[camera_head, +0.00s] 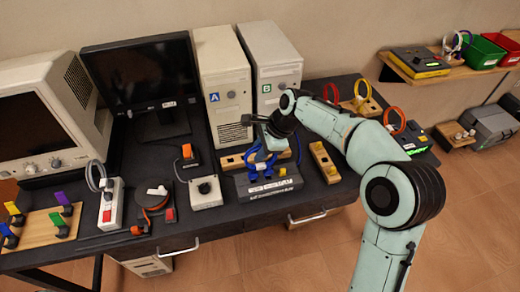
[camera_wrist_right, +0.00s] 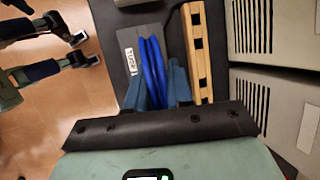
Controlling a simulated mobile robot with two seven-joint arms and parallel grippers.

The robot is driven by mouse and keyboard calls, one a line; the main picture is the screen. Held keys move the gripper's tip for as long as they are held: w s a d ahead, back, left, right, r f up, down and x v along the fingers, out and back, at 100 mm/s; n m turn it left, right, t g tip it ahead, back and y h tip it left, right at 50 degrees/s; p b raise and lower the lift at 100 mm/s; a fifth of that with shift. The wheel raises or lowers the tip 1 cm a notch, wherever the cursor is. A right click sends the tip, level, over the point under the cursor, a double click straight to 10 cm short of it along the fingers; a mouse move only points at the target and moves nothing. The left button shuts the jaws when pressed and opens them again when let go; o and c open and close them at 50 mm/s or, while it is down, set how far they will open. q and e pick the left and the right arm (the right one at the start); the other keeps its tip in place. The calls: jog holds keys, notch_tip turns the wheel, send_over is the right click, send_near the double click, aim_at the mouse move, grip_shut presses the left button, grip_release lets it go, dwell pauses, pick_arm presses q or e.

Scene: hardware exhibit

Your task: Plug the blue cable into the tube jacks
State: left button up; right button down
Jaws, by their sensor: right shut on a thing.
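The blue cable (camera_head: 262,160) shows as a loop above the dark box with a white label (camera_head: 270,186) in the middle of the table. My right gripper (camera_head: 268,135) comes in from the right above that box. In the right wrist view, two blue strands of the cable (camera_wrist_right: 153,62) run between the fingers of my right gripper (camera_wrist_right: 157,85), which is shut on it. The labelled box (camera_wrist_right: 127,45) lies beneath. A wooden block with dark square holes (camera_wrist_right: 197,50) lies beside it. Where the cable's ends sit is hidden.
Computer towers A (camera_head: 222,90) and B (camera_head: 270,60) stand close behind. A grey box with a knob (camera_head: 206,192) is to the left, and another wooden block (camera_head: 324,160) to the right. Other cable exhibits crowd the table's left side.

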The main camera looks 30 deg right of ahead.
pick_arm(q)
jog(key=shift+f, duration=0.1)
pick_arm(e)
jog(key=shift+f, duration=1.05)
dwell(1.8)
jog(key=shift+c, duration=1.4)
grip_release()
pick_arm(q)
jog(key=w+r+p, duration=0.2)
jog(key=r, duration=0.1)
jog(key=w+r+p, duration=0.1)
jog(key=r+p, duration=0.1)
pick_arm(e)
jog(key=v, duration=0.7)
jog(key=shift+r, duration=0.2)
pick_arm(q)
jog(key=shift+s, duration=0.15)
pick_arm(e)
jog(key=shift+s+d, duration=0.1)
